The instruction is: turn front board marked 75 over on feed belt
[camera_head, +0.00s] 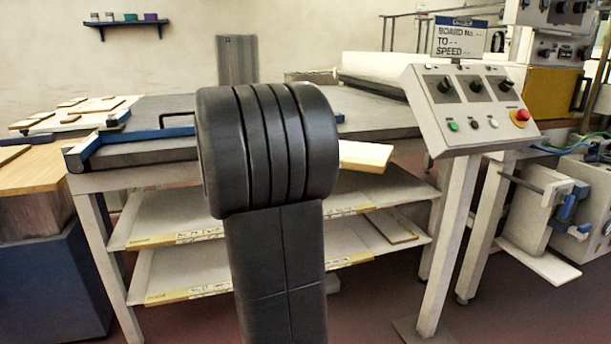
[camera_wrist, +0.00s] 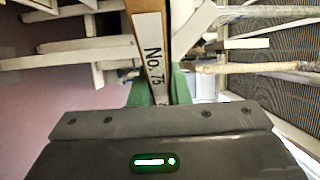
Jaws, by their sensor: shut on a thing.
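The board marked No. 75 (camera_wrist: 154,50) shows edge-on in the wrist view, with its white label facing the camera. My gripper (camera_wrist: 158,92) is shut on it, with a green finger on each side. In the head view my own arm hides the gripper. A pale board end (camera_head: 366,156) sticks out right of my arm, at the front edge of the feed belt; I cannot tell if it is the held board. The dark feed belt (camera_head: 375,112) has a blue rail along its left end and lies behind my arm.
Shelves (camera_head: 170,232) under the belt hold labelled boards. A control panel (camera_head: 470,105) with knobs and a red stop button stands at the right. Several boards lie on a rack (camera_head: 90,108) at the left, by a wooden-topped blue cabinet (camera_head: 45,265).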

